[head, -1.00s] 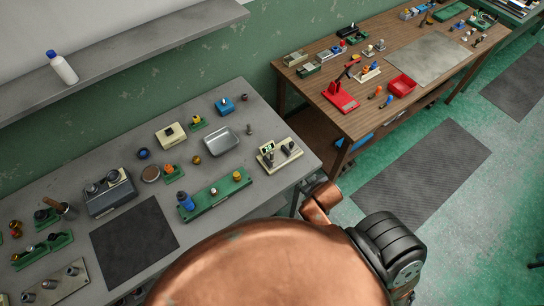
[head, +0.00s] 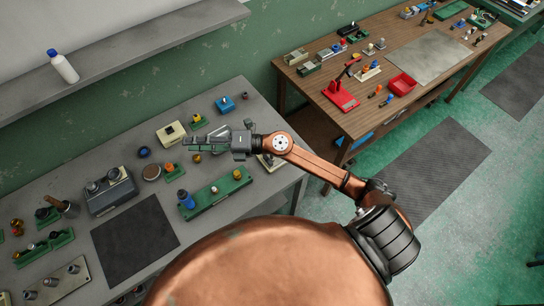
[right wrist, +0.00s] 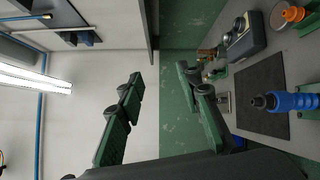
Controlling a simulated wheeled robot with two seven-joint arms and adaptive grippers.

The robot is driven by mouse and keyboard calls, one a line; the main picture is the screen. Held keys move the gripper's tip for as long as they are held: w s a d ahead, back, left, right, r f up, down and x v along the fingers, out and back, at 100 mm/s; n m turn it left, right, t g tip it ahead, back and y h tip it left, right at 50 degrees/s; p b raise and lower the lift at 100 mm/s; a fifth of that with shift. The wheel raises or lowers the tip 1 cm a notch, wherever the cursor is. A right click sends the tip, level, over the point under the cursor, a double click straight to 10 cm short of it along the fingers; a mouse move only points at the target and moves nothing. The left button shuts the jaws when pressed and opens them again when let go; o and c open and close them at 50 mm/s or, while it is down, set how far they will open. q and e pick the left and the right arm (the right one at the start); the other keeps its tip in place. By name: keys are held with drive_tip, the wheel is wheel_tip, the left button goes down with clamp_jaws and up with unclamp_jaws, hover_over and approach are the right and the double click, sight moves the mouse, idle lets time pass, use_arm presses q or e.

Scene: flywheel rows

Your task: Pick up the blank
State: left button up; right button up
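I cannot tell for certain which piece is the blank. Several small knobs and cylinders stand on the grey bench (head: 75,190). A green fixture (head: 216,194) holds a blue cylinder (head: 185,199) and a small tan piece (head: 237,175). The blue cylinder also shows in the right wrist view (right wrist: 290,102). My right gripper (head: 187,144) reaches in from the right above the bench, pointing left. Its green-padded fingers stand apart with nothing between them in the right wrist view (right wrist: 158,78). It hides most of the metal tray. My left gripper is not in view.
A dark mat (head: 133,240) is clear. A shelf with a white bottle (head: 63,67) is above. A wooden table (head: 350,124) stands right.

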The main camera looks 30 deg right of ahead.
wheel_tip(320, 180, down, 6)
drive_tip(key=s+n+g+h, duration=0.1)
drive_tip(key=n+g+h, duration=0.1)
drive_tip(key=n+g, duration=0.2)
drive_tip(key=n+g+h, duration=0.2)
drive_tip(key=g+h, duration=0.3)
drive_tip(key=h, duration=0.8)
hover_over(272, 158)
wheel_tip(272, 158, down, 16)
drive_tip(key=shift+w, duration=0.15)
drive_tip(key=f, duration=0.1)
drive_tip(key=f+p, duration=0.1)
drive_tip(key=f, duration=0.1)
drive_tip(key=f+p, duration=0.1)
drive_tip(key=f, duration=0.1)
drive_tip(key=shift+w+d, duration=0.2)
drive_tip(key=shift+d, duration=0.05)
drive_tip(key=shift+f, duration=0.5)
drive_tip(key=shift+c, duration=0.5)
